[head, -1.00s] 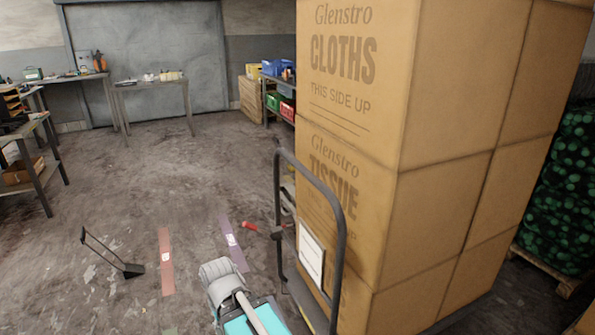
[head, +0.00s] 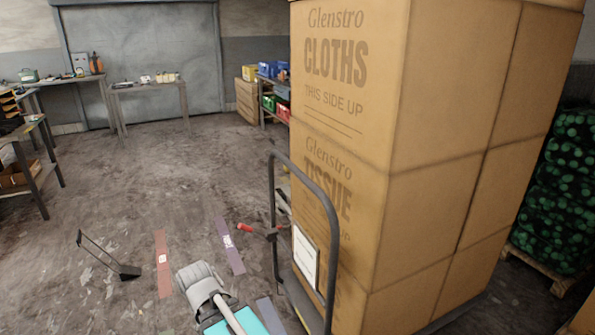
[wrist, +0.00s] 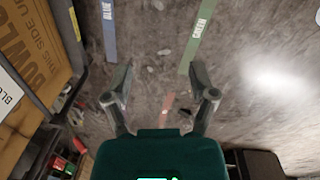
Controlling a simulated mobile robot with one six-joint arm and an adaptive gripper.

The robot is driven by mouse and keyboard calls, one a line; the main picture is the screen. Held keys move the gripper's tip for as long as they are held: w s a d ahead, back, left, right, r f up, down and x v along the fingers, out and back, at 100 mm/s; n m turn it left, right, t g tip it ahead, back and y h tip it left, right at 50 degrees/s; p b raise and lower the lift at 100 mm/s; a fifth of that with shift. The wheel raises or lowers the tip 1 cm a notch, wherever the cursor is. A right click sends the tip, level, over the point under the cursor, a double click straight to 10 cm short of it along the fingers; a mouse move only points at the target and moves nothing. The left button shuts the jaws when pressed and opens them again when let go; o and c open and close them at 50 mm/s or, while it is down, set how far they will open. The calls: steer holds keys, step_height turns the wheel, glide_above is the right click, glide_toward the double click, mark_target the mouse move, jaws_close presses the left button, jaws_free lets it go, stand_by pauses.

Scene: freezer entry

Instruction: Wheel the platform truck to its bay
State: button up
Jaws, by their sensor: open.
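The platform truck stands right of centre in the head view, with a grey tube push handle (head: 328,215) at its near end. It bears a tall stack of brown cartons (head: 430,215) marked CLOTHS and TISSUE. A white placard (head: 305,258) hangs inside the handle frame. Coloured floor strips show: red (head: 163,262), purple (head: 230,246) and blue (head: 270,313). My gripper (wrist: 162,80) is open and empty in the wrist view, above bare floor. Blue (wrist: 109,30) and green (wrist: 200,35) labelled strips lie beyond its fingers. Cartons (wrist: 40,45) stand to its left, apart from it.
A dustpan-like black item (head: 128,272) with an upright handle stands on the floor at left. Workbenches (head: 150,87) and shelves with bins (head: 270,95) line the back. Green-wrapped goods on a pallet (head: 545,272) stand at far right.

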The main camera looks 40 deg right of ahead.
steer(key=w+d+r+t+h+p, duration=0.1)
steer(key=w+d+r+h+p, duration=0.25)
steer(key=d+r, duration=0.3)
steer(key=w+d+r+h+p, duration=0.3)
steer(key=w+d+r, duration=0.15)
steer(key=d, duration=0.35)
steer(key=n+t+h+p, duration=0.1)
steer(key=t+h+p, duration=0.1)
steer(key=h+p, duration=0.6)
glide_toward(293, 172)
steer(key=a+b, duration=0.1)
steer(key=a, duration=0.2)
steer(key=shift+s+d+r+h, duration=0.15)
steer(key=shift+d+h, duration=0.05)
steer(key=shift+h, duration=0.05)
steer(key=shift+d, duration=0.15)
steer(key=b+x, duration=0.2)
steer(key=x, duration=1.1)
steer(key=shift+s+d+f+b, duration=0.1)
steer(key=shift+d+f+b, duration=0.15)
steer(key=shift+b, duration=0.1)
steer(key=shift+c, duration=0.2)
jaws_close()
